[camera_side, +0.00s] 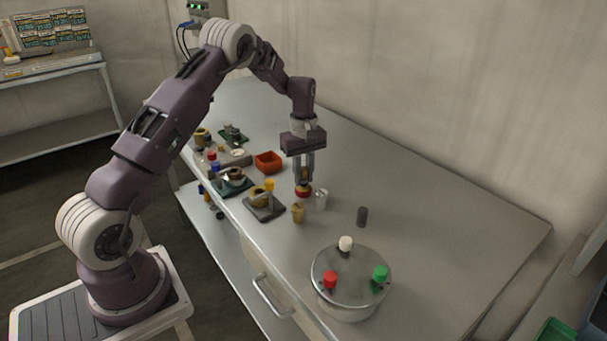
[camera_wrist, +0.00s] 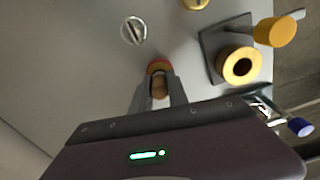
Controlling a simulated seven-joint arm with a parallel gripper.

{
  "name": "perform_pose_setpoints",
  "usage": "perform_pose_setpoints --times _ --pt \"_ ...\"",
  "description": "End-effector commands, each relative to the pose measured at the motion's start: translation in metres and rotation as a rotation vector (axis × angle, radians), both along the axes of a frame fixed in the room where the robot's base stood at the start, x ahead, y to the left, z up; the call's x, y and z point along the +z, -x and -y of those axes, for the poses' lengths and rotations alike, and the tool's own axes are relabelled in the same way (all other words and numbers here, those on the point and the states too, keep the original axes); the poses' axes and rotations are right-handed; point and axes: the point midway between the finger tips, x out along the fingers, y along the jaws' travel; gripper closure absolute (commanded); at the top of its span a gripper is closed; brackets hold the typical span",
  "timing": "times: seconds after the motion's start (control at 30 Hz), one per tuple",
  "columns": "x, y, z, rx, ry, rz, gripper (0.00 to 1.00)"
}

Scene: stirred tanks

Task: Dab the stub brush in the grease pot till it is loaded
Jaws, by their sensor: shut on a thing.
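My gripper (camera_side: 303,178) is shut on the stub brush, whose wooden handle (camera_wrist: 159,88) shows between the fingers in the wrist view. The grease pot (camera_side: 303,192), small and red, stands on the bench directly below the fingertips. In the wrist view its red rim with a yellowish inside (camera_wrist: 160,66) shows just beyond the fingers. The brush is roughly upright, with its lower end at or in the pot's mouth. The bristles are hidden, so I cannot tell how deep they are or whether they carry grease.
A small metal cup (camera_side: 320,199) and a tan cup (camera_side: 298,212) stand close by. A dark plate with a yellow ring (camera_side: 263,203) lies to the left, an orange bin (camera_side: 268,161) behind. A lidded tank (camera_side: 350,285) stands in front.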

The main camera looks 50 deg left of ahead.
Motion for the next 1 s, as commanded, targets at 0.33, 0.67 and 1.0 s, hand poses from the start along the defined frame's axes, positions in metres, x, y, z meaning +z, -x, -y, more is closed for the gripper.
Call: perform_pose_setpoints --times 0.33,0.67,1.0 --pt "-0.0044 0.0 0.0001 0.0 0.0 0.0 1.0" --pt "-0.0085 0.0 0.0001 0.0 0.0 0.0 1.0" --pt "-0.0093 0.0 0.0001 0.0 0.0 0.0 1.0"
